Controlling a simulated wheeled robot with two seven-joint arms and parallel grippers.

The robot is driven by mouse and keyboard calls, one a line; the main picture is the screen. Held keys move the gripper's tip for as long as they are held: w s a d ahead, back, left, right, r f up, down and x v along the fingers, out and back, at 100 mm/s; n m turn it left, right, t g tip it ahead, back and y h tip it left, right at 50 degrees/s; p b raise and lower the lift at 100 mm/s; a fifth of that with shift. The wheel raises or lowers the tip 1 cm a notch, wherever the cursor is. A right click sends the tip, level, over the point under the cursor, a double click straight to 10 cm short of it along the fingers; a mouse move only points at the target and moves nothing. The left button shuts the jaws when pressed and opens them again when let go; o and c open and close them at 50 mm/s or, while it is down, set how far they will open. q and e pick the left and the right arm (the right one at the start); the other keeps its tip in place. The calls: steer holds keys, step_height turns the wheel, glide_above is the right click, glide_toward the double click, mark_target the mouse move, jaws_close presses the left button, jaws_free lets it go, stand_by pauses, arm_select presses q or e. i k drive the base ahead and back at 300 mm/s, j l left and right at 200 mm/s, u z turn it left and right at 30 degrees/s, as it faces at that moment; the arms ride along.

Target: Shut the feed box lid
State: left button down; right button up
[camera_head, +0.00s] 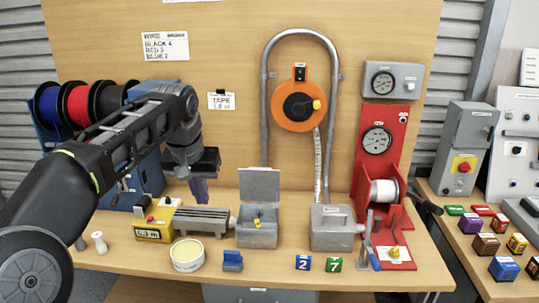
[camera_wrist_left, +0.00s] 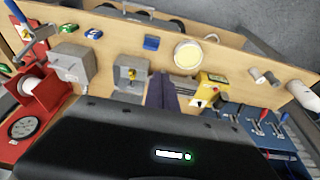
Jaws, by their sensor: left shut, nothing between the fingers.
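A small grey metal box (camera_head: 257,231) stands on the bench with its lid (camera_head: 259,186) raised upright at its back edge. Small parts, one yellow, show inside it. The box also shows in the left wrist view (camera_wrist_left: 131,72). My left gripper (camera_head: 199,192) points down, left of the raised lid and behind the grey-topped yellow device. Its purple fingers (camera_wrist_left: 162,92) are shut and empty, apart from the lid. A second grey box (camera_head: 331,229), with its top closed, stands to the right. My right gripper is not in view.
A yellow device (camera_head: 152,231) with a grey bed lies left of the open box. A round cream tin (camera_head: 187,255) and a blue block (camera_head: 232,261) lie in front. A red reel stand (camera_head: 391,196) rises at right. Wire spools (camera_head: 78,104) stand at left.

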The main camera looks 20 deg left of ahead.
mark_target(256, 184)
steer(key=i, duration=1.25)
